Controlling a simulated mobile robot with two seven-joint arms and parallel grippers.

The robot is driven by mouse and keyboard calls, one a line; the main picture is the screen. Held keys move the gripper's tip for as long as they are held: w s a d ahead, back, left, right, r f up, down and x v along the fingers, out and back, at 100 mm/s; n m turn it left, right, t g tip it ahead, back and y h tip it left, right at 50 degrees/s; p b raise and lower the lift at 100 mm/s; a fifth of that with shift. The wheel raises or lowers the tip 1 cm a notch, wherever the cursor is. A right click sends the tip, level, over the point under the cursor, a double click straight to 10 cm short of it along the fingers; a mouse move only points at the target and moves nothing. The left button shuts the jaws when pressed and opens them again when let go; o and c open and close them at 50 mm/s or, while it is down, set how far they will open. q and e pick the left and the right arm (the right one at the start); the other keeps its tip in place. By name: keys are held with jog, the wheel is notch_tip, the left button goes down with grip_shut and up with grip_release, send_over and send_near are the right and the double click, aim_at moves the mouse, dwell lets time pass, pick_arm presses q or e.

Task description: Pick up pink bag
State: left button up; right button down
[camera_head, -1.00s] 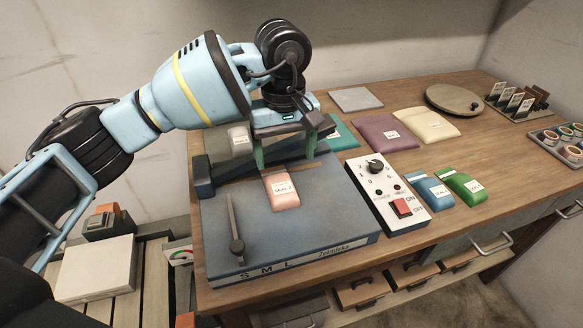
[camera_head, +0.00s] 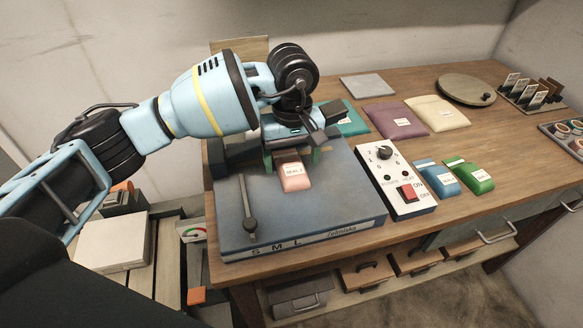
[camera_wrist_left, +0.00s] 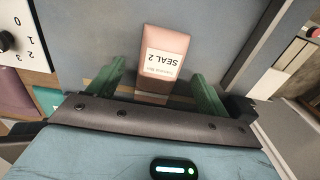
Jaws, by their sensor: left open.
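The pink bag (camera_head: 294,177), labelled "SEAL 2", lies on the blue-grey machine plate (camera_head: 320,205) marked S M L. My left gripper (camera_head: 292,160) is open and low over the plate, just behind the bag in the head view. In the left wrist view the pink bag (camera_wrist_left: 165,60) lies between and ahead of the green fingertips (camera_wrist_left: 150,85), with gaps to both sides. I cannot tell whether a finger touches it. Part of the bag's far end is hidden by the gripper. My right gripper is not in view.
A control box (camera_head: 397,180) with a dial and red switch stands right of the plate. Blue (camera_head: 437,180) and green (camera_head: 470,176) bags lie beyond it. Purple (camera_head: 395,121), cream (camera_head: 437,114) and teal (camera_head: 350,120) bags lie behind. A lever (camera_head: 247,208) stands on the plate's left.

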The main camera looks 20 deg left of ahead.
pick_arm(q)
jog(key=shift+f, duration=0.7)
jog(key=c, duration=1.2)
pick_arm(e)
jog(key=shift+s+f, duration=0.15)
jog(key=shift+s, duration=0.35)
pick_arm(q)
jog(key=shift+o, duration=0.2)
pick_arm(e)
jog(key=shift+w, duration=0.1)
